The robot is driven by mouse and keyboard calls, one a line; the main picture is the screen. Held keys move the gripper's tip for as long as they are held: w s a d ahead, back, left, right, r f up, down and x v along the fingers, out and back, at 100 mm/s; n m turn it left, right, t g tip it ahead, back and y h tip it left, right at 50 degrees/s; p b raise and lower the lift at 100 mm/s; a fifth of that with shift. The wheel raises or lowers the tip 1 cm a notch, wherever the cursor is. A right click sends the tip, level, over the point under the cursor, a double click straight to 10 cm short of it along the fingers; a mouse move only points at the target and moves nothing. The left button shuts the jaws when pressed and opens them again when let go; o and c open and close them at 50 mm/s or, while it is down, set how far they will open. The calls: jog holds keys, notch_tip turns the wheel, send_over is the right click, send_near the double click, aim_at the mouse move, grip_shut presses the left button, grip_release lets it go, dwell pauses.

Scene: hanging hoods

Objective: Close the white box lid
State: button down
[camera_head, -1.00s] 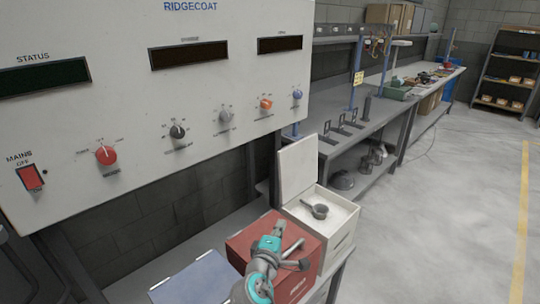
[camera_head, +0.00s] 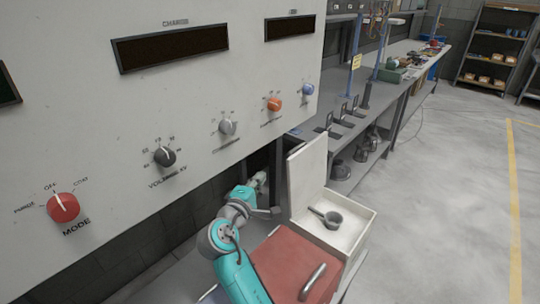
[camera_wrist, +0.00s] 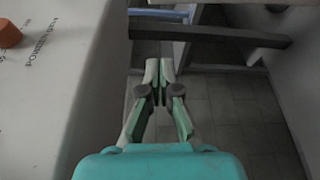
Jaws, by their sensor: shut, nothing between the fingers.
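The white box (camera_head: 352,240) stands at the right of the bench. Its lid (camera_head: 307,182) stands upright on the left edge, open. A dark grey ladle-like cup (camera_head: 331,218) lies inside the box. My gripper (camera_head: 262,178) is left of the lid, between it and the control panel, apart from the lid as far as I can tell. In the wrist view my gripper (camera_wrist: 160,70) has its fingertips together with nothing between them. A pale upright surface at the right of that view, probably the lid (camera_wrist: 290,75), is apart from the fingers.
A red box (camera_head: 292,262) with a metal handle sits in front of the white box. The large control panel (camera_head: 200,100) with knobs rises close on the left; its orange knob (camera_wrist: 8,33) shows in the wrist view. Open floor (camera_head: 440,210) lies to the right.

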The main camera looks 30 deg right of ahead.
jog(key=w+d, duration=0.3)
jog(key=d, duration=0.6)
dwell(0.5)
jog(key=shift+w+d, duration=0.1)
